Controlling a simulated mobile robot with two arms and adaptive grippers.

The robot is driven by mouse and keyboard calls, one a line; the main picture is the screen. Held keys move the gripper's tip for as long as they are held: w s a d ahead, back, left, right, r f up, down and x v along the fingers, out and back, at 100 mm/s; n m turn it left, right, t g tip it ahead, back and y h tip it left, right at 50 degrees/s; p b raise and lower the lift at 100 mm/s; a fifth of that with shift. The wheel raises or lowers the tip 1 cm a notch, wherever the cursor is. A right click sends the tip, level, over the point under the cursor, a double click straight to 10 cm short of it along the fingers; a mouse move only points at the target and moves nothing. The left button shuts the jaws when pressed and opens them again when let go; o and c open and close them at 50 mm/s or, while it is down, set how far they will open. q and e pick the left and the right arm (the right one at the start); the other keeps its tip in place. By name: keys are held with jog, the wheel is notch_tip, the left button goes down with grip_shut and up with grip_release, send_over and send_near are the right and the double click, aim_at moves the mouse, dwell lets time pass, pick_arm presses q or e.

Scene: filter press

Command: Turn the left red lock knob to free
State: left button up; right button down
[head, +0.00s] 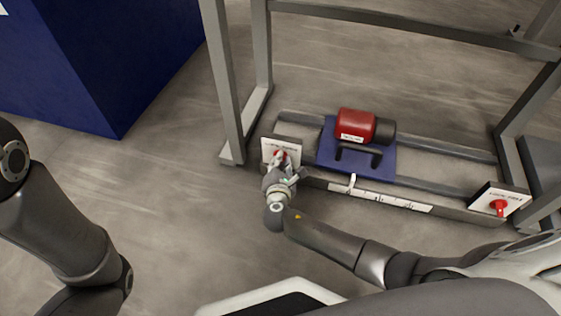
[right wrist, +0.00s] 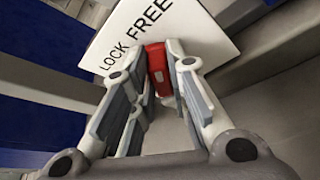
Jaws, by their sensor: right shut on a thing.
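The left red lock knob (head: 282,153) sits on a white plate (head: 268,146) at the left end of the low frame rail. In the right wrist view the red knob (right wrist: 157,66) stands between the fingers, below the plate's black words "LOCK" and "FREE" (right wrist: 139,32). My right gripper (head: 280,163) is shut on this knob; in the right wrist view its two fingers (right wrist: 160,75) lie on either side of it. The gripper hides much of the knob in the head view, so which word it points to I cannot tell. My left gripper is out of view.
A red cylinder (head: 355,125) sits on a blue carriage (head: 375,172) right of the knob. A scale strip (head: 380,196) runs along the rail to a second red knob (head: 500,208). A grey upright (head: 222,80) and a blue box (head: 110,60) stand left.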

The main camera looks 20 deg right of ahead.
jog(key=shift+w+d+r, duration=0.15)
jog(key=shift+w+d, duration=0.1)
jog(key=shift+d, duration=0.05)
jog(key=c, duration=1.5)
grip_release()
jog(key=shift+o, duration=0.4)
jog(key=shift+a, duration=0.15)
notch_tip(320, 180, up, 10)
jog(key=shift+f, duration=0.15)
